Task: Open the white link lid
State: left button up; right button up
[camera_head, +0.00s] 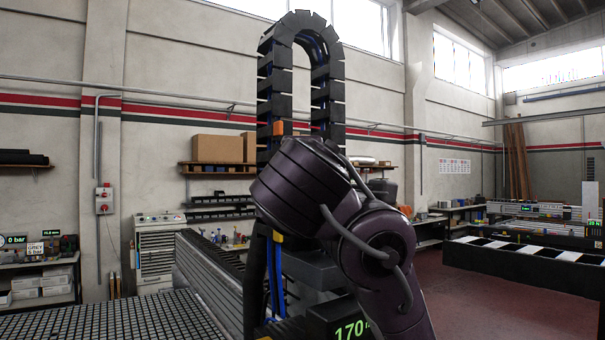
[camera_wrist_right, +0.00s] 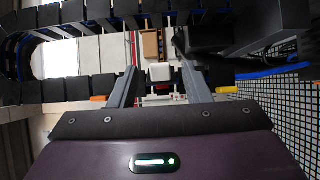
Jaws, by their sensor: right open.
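A small white block, which looks like the white link lid (camera_wrist_right: 160,72), shows in the right wrist view between the fingertips of my right gripper (camera_wrist_right: 159,82). The fingers are spread apart, with a gap visible on each side of the block. I cannot tell whether the lid is open or how far beyond the tips it lies. The black cable chain (camera_head: 330,95) stands upright as an arch in the head view. My right arm covers part of it, hiding the white link and the gripper's fingers there. My left gripper is in neither view.
An orange link (camera_head: 278,128) sits above my arm on the chain's left run. Blue cables (camera_head: 273,275) run down inside the chain. The black grid table (camera_head: 120,322) lies at lower left. A green-lit display (camera_head: 350,329) is below my arm. Open red floor (camera_head: 475,300) lies right.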

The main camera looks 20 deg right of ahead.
jog(key=p+x, duration=0.1)
jog(key=x, duration=0.3)
jog(key=shift+w+d+p, duration=0.15)
jog(key=shift+w+p, duration=0.2)
jog(key=shift+p, duration=0.05)
jog(key=shift+c, duration=0.4)
grip_shut()
